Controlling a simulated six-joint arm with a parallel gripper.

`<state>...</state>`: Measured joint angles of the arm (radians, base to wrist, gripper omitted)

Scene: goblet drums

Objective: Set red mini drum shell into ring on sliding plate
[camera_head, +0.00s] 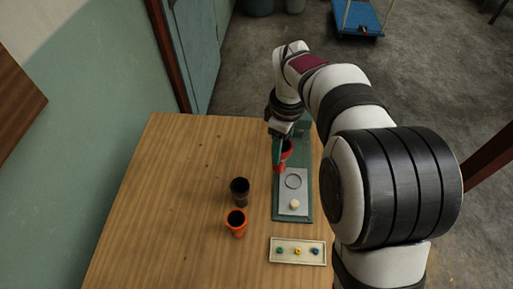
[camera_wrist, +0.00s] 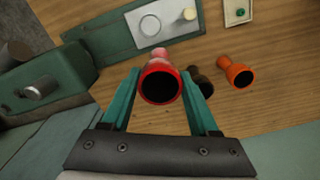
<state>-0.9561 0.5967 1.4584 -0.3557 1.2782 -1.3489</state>
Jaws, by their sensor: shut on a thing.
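The red mini drum shell (camera_head: 284,152) is a small goblet shape held in my gripper (camera_head: 281,146) over the far part of the green base. In the wrist view the red shell (camera_wrist: 160,80) sits between the two teal fingers of my gripper (camera_wrist: 160,84), its dark open mouth facing the camera. The grey sliding plate (camera_head: 295,204) lies on the green base, with a ring (camera_head: 293,182) and a cream knob (camera_head: 294,204) on it. The ring also shows in the wrist view (camera_wrist: 150,25), apart from the shell and empty.
A dark brown drum shell (camera_head: 239,188) and an orange drum shell (camera_head: 236,222) stand on the wooden table (camera_head: 165,200) left of the plate. A cream tray (camera_head: 284,259) with small coloured pieces lies in front. The green fixture (camera_wrist: 45,85) shows a grey cylinder at left.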

